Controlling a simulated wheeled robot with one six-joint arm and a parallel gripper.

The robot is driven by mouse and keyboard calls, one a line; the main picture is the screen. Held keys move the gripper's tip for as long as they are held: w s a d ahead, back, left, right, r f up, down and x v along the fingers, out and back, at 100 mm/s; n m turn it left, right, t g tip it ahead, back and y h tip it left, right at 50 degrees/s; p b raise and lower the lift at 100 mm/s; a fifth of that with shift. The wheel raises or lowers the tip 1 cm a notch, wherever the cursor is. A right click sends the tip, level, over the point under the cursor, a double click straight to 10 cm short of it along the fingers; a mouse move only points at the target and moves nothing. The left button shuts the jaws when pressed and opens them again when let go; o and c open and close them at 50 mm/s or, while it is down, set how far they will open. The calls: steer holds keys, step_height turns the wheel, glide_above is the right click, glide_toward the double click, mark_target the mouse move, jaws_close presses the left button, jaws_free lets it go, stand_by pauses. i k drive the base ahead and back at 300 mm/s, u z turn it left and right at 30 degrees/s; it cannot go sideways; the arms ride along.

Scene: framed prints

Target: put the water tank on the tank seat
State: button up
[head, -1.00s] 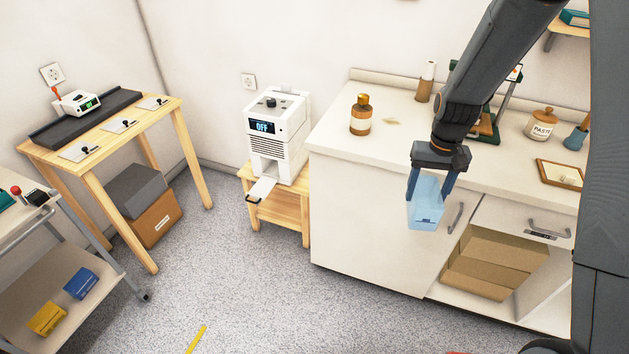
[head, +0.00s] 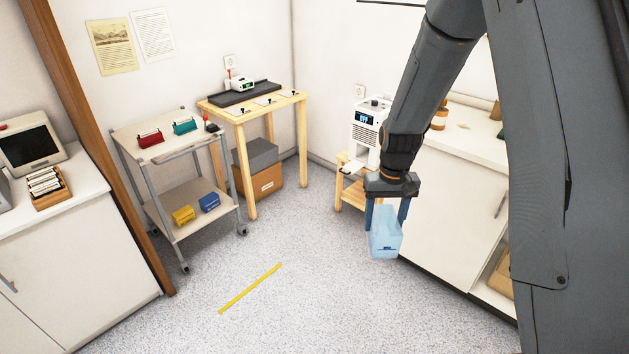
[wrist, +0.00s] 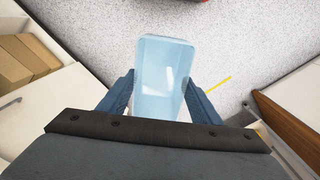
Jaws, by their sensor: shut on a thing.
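My gripper (head: 387,208) is shut on a light blue, see-through water tank (head: 384,240) and holds it in the air above the floor. In the wrist view the tank (wrist: 162,80) sits between the two blue fingers. A white machine with a lit display (head: 366,125) stands on a low wooden stand (head: 349,188) in the corner, behind my gripper in the head view. A small tray sticks out of its front. My arm and gripper hide part of the machine and stand. I cannot make out which part is the tank seat.
A white counter (head: 470,132) runs along the right. A wooden table (head: 257,107) and a grey trolley (head: 190,148) with small boxes stand at the back left. A yellow strip (head: 250,288) lies on the open floor. Another cabinet (head: 75,240) is at the left.

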mark_target(354, 166)
steer(key=u, duration=0.55)
steer(key=i, duration=0.65)
steer(key=u, duration=0.5)
steer(key=i, duration=1.15)
steer(key=z, duration=0.85)
steer(key=i, duration=0.8)
steer(key=z, duration=0.8)
